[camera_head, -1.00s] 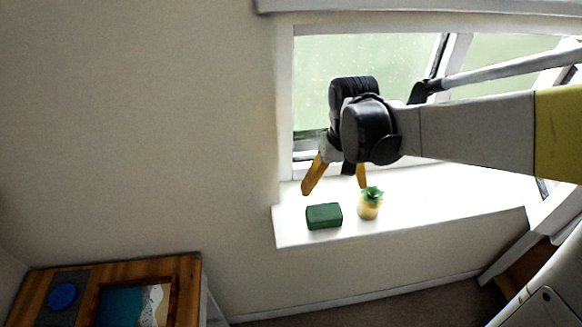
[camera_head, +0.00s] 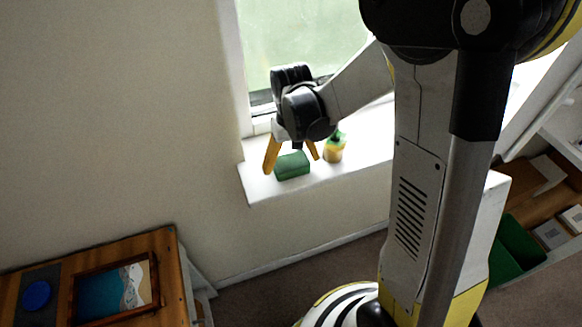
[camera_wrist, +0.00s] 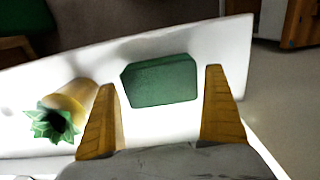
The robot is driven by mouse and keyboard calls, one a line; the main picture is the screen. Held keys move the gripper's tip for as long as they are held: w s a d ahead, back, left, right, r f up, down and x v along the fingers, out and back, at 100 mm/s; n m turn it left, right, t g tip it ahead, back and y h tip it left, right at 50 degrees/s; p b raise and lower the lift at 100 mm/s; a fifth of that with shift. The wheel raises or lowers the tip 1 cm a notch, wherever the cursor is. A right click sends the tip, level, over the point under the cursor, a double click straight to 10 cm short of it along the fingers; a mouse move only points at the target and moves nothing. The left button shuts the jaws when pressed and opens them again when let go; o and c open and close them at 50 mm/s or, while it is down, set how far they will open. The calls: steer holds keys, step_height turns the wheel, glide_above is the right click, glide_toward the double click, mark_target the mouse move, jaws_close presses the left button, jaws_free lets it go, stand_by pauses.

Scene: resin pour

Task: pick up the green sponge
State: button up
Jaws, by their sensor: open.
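The green sponge (camera_head: 292,167) is a dark green block lying on the white windowsill near its front left end. In the wrist view the sponge (camera_wrist: 161,81) lies ahead of and between the two yellow fingers, a little nearer the left one. My gripper (camera_head: 292,163) is open and empty, its fingers pointing down just over the sponge. In the wrist view my gripper (camera_wrist: 162,105) has its fingertips apart on either side of the sponge's width. I cannot tell exactly how high the tips are above the sill.
The windowsill (camera_head: 258,187) ends at a front edge. A wooden table (camera_head: 160,245) stands lower left, with a framed picture (camera_head: 115,288).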

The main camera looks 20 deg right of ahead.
mark_target(291, 161)
steer(key=shift+f, duration=0.3)
steer(key=c, duration=0.6)
steer(key=shift+c, duration=0.4)
steer(key=shift+r, duration=0.1)
step_height(291, 161, up, 4)
steer(key=shift+r+p, duration=0.15)
steer(key=shift+p, duration=0.65)
steer(key=s+d+r+p, duration=0.2)
steer(key=d+r, duration=0.4)
steer(key=d, duration=0.5)
steer(key=shift+s+d+r, duration=0.2)
steer(key=shift+s+r, duration=0.1)
steer(key=shift+s, duration=0.05)
steer(key=shift+o, duration=0.4)
steer(key=c, duration=0.3)
